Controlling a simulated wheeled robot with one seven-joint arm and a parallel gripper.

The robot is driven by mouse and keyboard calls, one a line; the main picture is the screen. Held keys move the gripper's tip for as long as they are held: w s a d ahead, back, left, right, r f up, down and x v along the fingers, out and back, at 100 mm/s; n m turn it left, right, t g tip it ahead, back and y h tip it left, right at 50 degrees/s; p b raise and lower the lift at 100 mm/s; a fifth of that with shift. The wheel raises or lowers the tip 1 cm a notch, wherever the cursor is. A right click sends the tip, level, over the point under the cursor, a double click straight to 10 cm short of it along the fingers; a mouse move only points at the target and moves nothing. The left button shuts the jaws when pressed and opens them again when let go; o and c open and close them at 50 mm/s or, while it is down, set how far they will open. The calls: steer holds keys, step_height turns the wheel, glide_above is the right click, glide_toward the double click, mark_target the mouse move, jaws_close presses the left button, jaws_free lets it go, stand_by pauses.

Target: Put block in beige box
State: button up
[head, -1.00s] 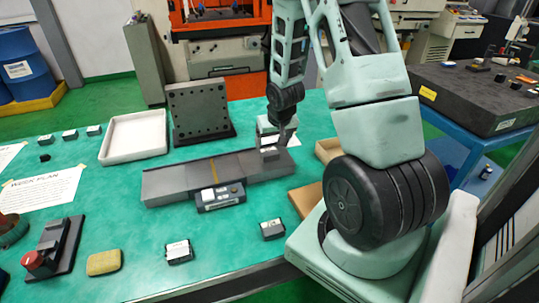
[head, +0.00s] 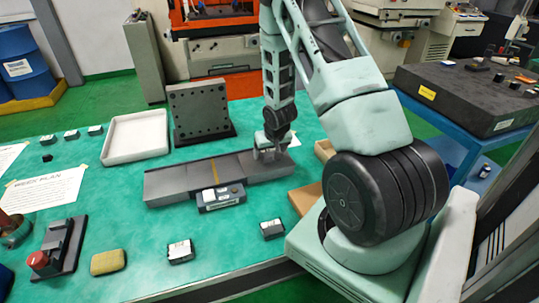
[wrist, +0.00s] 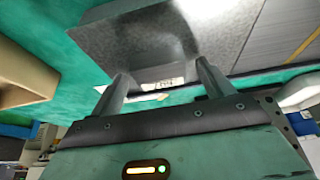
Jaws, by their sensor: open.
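My gripper (head: 269,156) is low over the right end of the long dark grey slab (head: 172,184) on the green table. In the wrist view the gripper's fingers (wrist: 161,72) are apart. A grey metal body (wrist: 137,42) lies just beyond the fingertips; I cannot tell whether it is the block or part of the slab. A small pale label (wrist: 170,83) shows between the fingers. A beige container (wrist: 22,68) is at the left of the wrist view.
A dark device (head: 220,197) sits against the slab's front. Small labelled dark blocks (head: 180,251) and (head: 272,229) lie in front. A white tray (head: 136,137) and an upright holed plate (head: 200,112) stand behind. A brown box (head: 305,197) is near my base.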

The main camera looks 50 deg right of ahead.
steer(key=shift+c, duration=0.3)
steer(key=shift+r, duration=0.1)
steer(key=c, duration=1.5)
